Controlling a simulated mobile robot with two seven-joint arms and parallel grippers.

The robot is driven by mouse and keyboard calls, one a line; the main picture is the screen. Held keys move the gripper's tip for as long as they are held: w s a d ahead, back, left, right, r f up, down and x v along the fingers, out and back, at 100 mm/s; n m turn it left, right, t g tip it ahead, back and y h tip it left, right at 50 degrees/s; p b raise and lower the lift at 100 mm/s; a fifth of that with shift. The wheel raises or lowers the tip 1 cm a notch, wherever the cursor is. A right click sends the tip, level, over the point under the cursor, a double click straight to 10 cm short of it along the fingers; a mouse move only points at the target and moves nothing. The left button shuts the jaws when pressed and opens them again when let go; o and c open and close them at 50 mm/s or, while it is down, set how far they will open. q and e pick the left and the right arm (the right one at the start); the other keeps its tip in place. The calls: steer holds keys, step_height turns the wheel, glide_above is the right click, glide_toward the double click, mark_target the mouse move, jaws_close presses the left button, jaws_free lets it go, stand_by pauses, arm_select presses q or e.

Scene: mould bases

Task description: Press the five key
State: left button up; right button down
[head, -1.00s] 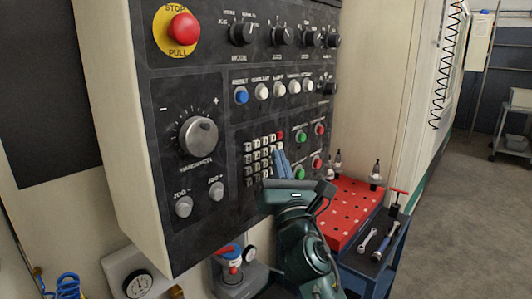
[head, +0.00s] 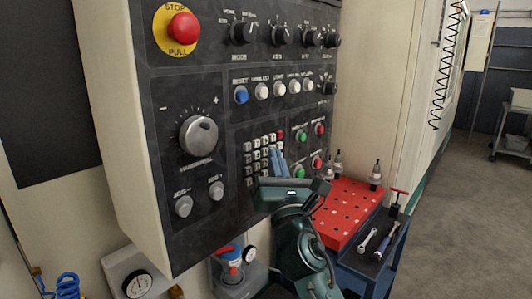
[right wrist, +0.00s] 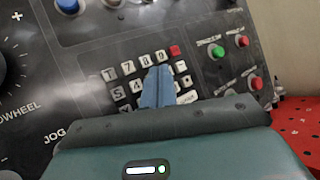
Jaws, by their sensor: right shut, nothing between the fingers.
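The keypad (head: 250,159) is a block of small pale keys with a red key at its top right, on the dark control panel. The fingertips (right wrist: 158,68) cover part of the row below the 7-8-9 row. The five key cannot be made out; it appears hidden behind the fingers. Contact with the keys cannot be told. My left gripper is out of view.
Green and red buttons (head: 301,136) sit right of the keypad. A handwheel knob (head: 199,135) is at left, a red stop button (head: 184,27) above. A red perforated tray (head: 345,205) on a blue cart stands below right.

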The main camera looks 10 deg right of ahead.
steer(key=shift+w+a, duration=0.2)
steer(key=shift+w, duration=0.1)
stand_by(0.6)
steer(key=shift+s+d, duration=0.1)
steer(key=shift+s+d+p, duration=0.35)
steer(key=shift+s+d, duration=0.05)
steer(key=shift+s, duration=0.15)
steer(key=s+d+p, duration=0.1)
steer(key=s, duration=0.1)
steer(key=s+d+p, duration=0.1)
steer(key=s+d, duration=0.1)
stand_by(0.6)
stand_by(2.1)
